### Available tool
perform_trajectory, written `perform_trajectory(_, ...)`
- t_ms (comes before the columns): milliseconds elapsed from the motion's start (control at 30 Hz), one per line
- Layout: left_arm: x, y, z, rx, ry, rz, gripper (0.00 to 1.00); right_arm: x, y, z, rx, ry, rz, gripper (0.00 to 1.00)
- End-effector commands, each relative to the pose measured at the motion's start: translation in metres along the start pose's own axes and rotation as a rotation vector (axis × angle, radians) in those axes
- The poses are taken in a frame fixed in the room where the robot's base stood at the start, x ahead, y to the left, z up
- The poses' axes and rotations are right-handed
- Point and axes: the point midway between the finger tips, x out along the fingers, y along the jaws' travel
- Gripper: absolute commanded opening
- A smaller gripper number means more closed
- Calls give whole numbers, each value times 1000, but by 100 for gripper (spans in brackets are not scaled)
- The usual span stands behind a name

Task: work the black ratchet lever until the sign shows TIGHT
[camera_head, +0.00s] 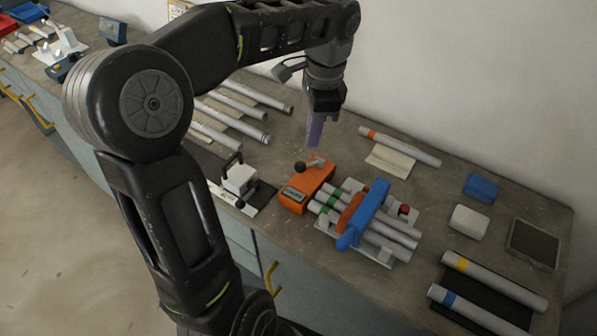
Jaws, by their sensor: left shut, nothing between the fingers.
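The orange box (306,186) of the ratchet stands on the bench at the middle of the head view. A black lever with a round knob (300,166) shows on its top, the knob towards the left. A small dark plate (293,193) is on the box's front face; it may be the sign, but its lettering is too small to read. My left gripper (314,135), with purple fingers, points down above and behind the box. It is shut and empty, apart from the lever. My right gripper is out of view.
Grey tubes lie in a jig with a blue clamp bar (370,205), right of the orange box. A white block with a black handle (238,178) stands left. Loose tubes (238,104) lie behind. A blue block (481,187) and a white block (469,221) are at right.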

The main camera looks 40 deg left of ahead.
Motion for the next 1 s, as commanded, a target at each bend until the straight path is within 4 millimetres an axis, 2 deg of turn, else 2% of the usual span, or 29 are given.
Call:
perform_trajectory(133,-6,0,12,-1,0,-2,0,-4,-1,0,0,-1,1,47)
perform_trajectory(567,-2,0,11,0,-1,-2,0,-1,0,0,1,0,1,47)
perform_trajectory(867,13,0,12,-3,-5,2,0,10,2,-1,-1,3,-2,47)
perform_trajectory(1000,26,0,12,-3,-6,3,0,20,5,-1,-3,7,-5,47)
